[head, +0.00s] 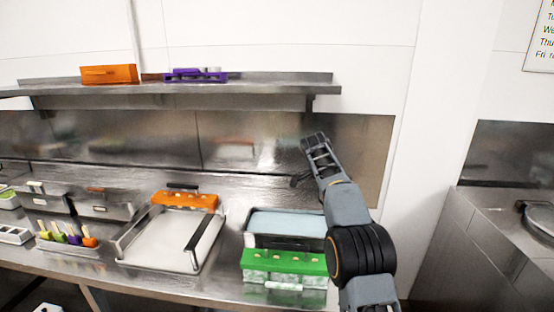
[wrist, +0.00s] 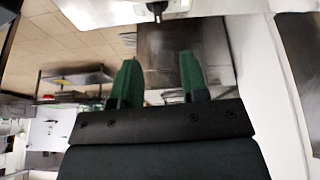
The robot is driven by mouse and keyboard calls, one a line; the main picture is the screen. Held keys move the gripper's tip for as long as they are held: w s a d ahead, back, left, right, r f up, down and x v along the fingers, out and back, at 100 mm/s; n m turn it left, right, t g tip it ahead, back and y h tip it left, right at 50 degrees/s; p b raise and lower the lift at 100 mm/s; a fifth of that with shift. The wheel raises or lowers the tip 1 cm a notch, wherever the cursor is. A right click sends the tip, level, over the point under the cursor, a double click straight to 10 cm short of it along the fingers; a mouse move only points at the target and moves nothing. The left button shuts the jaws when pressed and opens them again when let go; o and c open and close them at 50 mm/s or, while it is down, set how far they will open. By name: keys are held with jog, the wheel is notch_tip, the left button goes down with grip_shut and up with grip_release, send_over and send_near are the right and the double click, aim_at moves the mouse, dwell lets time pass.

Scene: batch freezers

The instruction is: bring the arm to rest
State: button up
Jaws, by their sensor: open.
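My arm rises from the lower right of the head view, and my gripper (head: 308,158) is at its upper end, above the right part of the steel counter (head: 222,262). In the wrist view my gripper (wrist: 157,80) shows two green fingers standing apart with nothing between them. It touches nothing that I can see. The wrist view looks out over the room, with a ceiling and a distant shelf.
A green block (head: 285,263) stands before a pale blue tray (head: 288,223), close left of my arm. An orange block (head: 185,200) sits behind a white tray (head: 172,240). A wall shelf (head: 250,88) holds an orange bin (head: 109,74) and a purple rack (head: 195,75).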

jog(key=s+a+f+n+y, duration=0.25)
jog(key=f+n, duration=0.45)
jog(key=n, duration=0.4)
jog(key=s+a+n+t+y, duration=0.1)
jog(key=s+n, duration=0.3)
jog(key=s, duration=1)
jog(key=s+a+n+t+y, duration=0.1)
jog(key=s+a+n+t, duration=0.2)
jog(key=s, duration=1.2)
jog(key=shift+n+t, duration=0.4)
jog(key=shift+n, duration=0.3)
